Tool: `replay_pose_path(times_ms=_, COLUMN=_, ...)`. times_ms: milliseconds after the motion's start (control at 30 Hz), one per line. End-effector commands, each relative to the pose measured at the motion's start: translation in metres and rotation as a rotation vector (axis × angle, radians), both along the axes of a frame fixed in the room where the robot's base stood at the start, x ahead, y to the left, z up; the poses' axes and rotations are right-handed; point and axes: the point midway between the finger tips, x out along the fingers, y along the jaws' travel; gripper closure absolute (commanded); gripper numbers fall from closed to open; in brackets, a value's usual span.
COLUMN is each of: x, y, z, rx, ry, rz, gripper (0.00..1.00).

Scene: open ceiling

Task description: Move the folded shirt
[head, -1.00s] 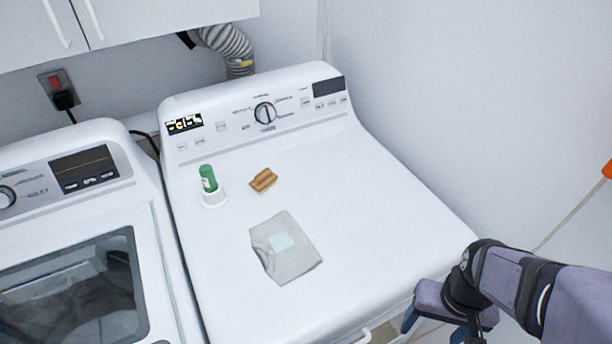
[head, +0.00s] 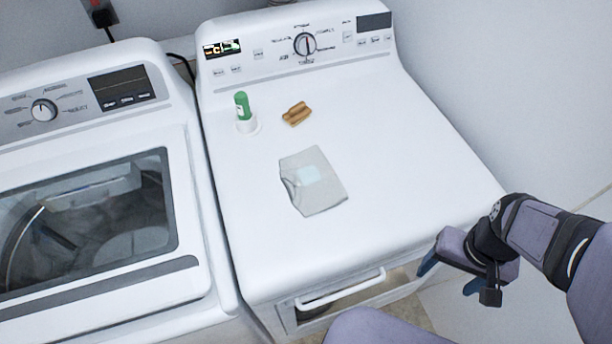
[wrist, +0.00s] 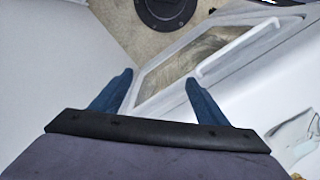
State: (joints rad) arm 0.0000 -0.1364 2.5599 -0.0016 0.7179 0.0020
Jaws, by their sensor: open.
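The folded shirt (head: 325,194) is grey with a pale blue patch and lies flat on top of the white dryer (head: 400,150), left of its middle. My gripper (head: 451,277) is at the dryer's front right edge, to the right of the shirt and well apart from it. In the wrist view my gripper (wrist: 157,95) has its two blue fingers spread with nothing between them. A grey-white patch, perhaps part of the shirt (wrist: 292,135), shows at the right edge of the wrist view.
A green bottle (head: 242,106) stands in a white round holder at the back left of the dryer top. A brown wooden piece (head: 296,113) lies beside it. A washer (head: 90,200) stands to the left. The dryer top's right half is clear.

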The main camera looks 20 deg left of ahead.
Motion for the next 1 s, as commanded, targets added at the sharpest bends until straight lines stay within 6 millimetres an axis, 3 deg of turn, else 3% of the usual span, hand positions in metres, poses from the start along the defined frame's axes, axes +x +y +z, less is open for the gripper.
replay_pose_path(times_ms=367, x=0.0, y=0.0, z=0.0, rx=0.0, ry=0.0, rz=0.0, gripper=0.32)
replay_pose_path(times_ms=567, x=0.008, y=0.003, z=0.003, rx=0.004, ry=0.003, rz=-0.017, gripper=0.8)
replay_pose_path(times_ms=633, x=0.017, y=0.007, z=0.008, rx=0.008, ry=0.005, rz=-0.043, gripper=0.96)
replay_pose_path(times_ms=667, x=0.023, y=0.01, z=0.01, rx=0.011, ry=0.008, rz=-0.058, gripper=1.0)
replay_pose_path(times_ms=867, x=0.075, y=0.041, z=0.034, rx=0.039, ry=0.035, rz=-0.209, gripper=1.0)
replay_pose_path(times_ms=1000, x=0.115, y=0.075, z=0.054, rx=0.062, ry=0.07, rz=-0.342, gripper=1.0)
